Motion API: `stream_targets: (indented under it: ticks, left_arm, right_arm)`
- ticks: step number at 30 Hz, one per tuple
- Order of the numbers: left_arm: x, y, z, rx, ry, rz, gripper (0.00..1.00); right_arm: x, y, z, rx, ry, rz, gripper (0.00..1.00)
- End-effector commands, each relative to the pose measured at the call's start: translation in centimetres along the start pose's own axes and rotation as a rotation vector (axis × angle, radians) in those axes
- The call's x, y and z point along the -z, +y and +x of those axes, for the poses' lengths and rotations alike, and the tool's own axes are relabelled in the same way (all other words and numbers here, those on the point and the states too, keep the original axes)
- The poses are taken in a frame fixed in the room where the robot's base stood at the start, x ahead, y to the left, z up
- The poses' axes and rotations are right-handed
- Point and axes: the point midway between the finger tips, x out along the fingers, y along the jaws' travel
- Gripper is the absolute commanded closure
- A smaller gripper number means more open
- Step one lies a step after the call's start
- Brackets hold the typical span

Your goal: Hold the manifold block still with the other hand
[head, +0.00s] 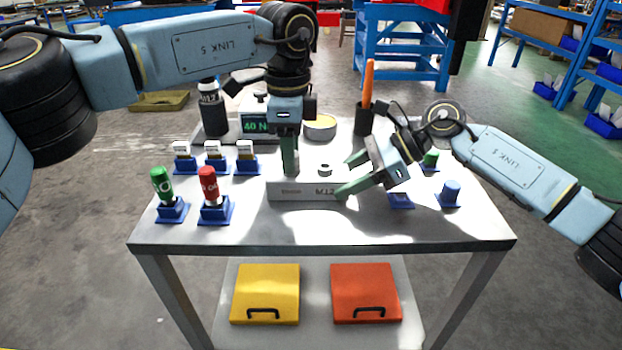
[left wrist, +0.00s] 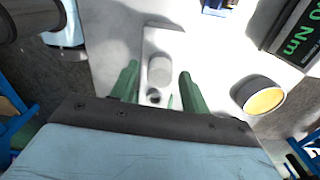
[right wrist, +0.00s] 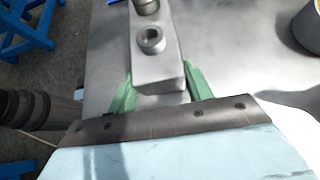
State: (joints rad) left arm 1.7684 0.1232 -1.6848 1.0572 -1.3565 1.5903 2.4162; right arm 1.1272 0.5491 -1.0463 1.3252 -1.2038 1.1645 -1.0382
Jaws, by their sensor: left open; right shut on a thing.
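The manifold block (head: 292,190), a pale grey bar marked M12, lies on the grey table. My right gripper (head: 347,175) is shut on its right end; in the right wrist view the green fingers (right wrist: 160,82) press on both sides of the block (right wrist: 165,72). A round fitting with a socket (right wrist: 151,39) stands on top of the block near that end. My left gripper (head: 289,168) points down over the block's left part. In the left wrist view its fingers (left wrist: 157,78) are apart, with the block (left wrist: 163,40) and a round grey fitting (left wrist: 160,70) between them.
Red (head: 208,185) and green (head: 162,186) capped tools stand in blue holders at left, with several white-labelled pieces behind. A display reading 40 N (head: 257,126), a round tin (head: 320,127) and an orange-handled tool (head: 368,85) stand at the back. The front table edge is clear.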

Motion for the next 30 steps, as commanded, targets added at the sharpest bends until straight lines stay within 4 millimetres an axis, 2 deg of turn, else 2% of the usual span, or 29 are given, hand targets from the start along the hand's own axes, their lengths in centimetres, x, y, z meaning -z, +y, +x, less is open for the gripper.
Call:
stream_targets:
  ticks: [6, 11, 21, 28, 30]
  left_arm:
    - [-0.01, -0.02, 0.02, 0.000, 0.001, 0.244, 0.54]
    - [-0.03, -0.02, 0.03, 0.000, 0.000, 0.309, 0.54]
    - [-0.03, 0.00, 0.01, 0.000, 0.001, 0.679, 0.54]
    - [-0.03, -0.01, 0.01, 0.000, 0.000, 0.793, 0.54]
    - [-0.03, 0.00, 0.02, 0.000, 0.000, 0.872, 0.54]
  right_arm:
    - [0.08, 0.08, 0.06, -0.003, 0.002, 0.000, 0.81]
    - [0.08, 0.08, 0.06, -0.003, 0.002, 0.000, 0.81]
    - [0.06, 0.08, 0.06, -0.003, 0.001, 0.000, 0.81]
    - [0.06, 0.08, 0.06, -0.003, 0.001, 0.000, 0.81]
    - [0.06, 0.08, 0.06, -0.003, 0.001, 0.000, 0.81]
